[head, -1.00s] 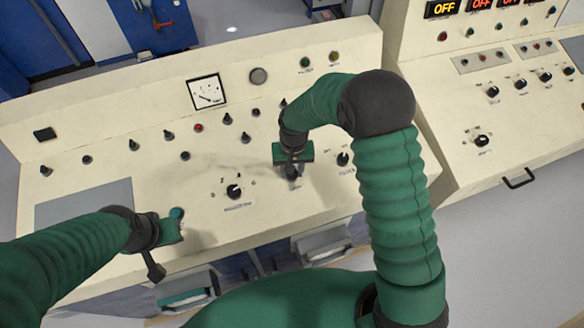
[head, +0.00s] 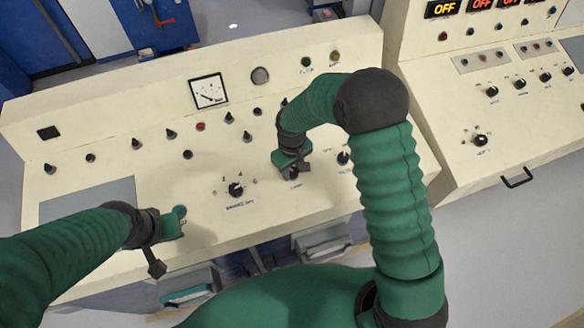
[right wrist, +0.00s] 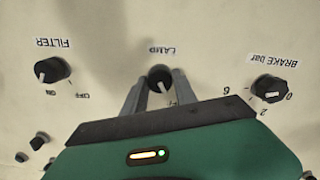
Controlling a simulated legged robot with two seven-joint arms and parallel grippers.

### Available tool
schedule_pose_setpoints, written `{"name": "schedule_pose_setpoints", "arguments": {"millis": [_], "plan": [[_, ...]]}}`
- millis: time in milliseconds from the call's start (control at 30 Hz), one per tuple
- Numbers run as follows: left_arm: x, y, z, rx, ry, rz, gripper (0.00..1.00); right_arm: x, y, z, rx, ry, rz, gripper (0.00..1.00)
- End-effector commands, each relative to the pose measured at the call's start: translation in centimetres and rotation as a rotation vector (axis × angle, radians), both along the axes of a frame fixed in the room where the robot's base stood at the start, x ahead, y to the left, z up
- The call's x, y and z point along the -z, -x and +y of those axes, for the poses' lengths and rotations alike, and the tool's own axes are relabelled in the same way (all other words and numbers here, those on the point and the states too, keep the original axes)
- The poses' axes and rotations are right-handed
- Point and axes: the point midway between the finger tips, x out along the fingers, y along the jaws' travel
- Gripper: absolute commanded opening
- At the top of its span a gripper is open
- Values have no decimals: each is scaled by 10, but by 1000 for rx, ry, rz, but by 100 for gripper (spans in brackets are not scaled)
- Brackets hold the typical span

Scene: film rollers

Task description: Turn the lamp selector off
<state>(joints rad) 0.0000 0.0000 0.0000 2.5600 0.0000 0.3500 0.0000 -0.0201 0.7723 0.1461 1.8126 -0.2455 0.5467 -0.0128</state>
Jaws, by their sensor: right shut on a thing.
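The lamp selector is a small black knob (right wrist: 159,76) labelled LAMP, seen upside down in the right wrist view. My right gripper (right wrist: 158,88) has its two grey fingers on either side of this knob and is shut on it. In the head view the right gripper (head: 291,168) is down at the panel, tilted, and its palm hides most of the knob. Part of the position marking beside the knob is covered by a finger. My left gripper (head: 168,238) is over the panel's front left edge, away from the selector; its fingers are not clear.
The cream control panel (head: 125,180) carries a brake knob (head: 236,190) left of the lamp selector and a filter knob (head: 343,158) to its right. Several small switches and a gauge (head: 208,91) lie further back. A second console (head: 460,110) stands at the right.

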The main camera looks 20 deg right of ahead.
Motion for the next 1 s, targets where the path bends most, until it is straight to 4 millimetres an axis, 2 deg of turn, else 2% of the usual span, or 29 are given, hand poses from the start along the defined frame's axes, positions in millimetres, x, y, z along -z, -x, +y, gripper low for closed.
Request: {"name": "schedule_pose_setpoints", "arguments": {"millis": [333, 367, 500, 833, 933, 1000], "plan": [[0, 0, 0, 0, 0, 0, 0, -2, -1, 0, -4, 1, -3, 0], [0, 0, 0, 0, 0, 0, 0, -2, -1, 0, -4, 1, -3, 38], [0, 0, 0, 0, 0, 0, 0, -1, -1, 0, -3, 1, -2, 55], [0, 0, 0, 0, 0, 0, 0, -3, -2, 0, -2, 0, -2, 55], [2, 0, 0, 0, 0, 0, 0, -14, -2, 0, -1, 0, -4, 55], [4, 0, 0, 0, 0, 0, 0, -30, -2, 0, -1, 0, -7, 55]]}}
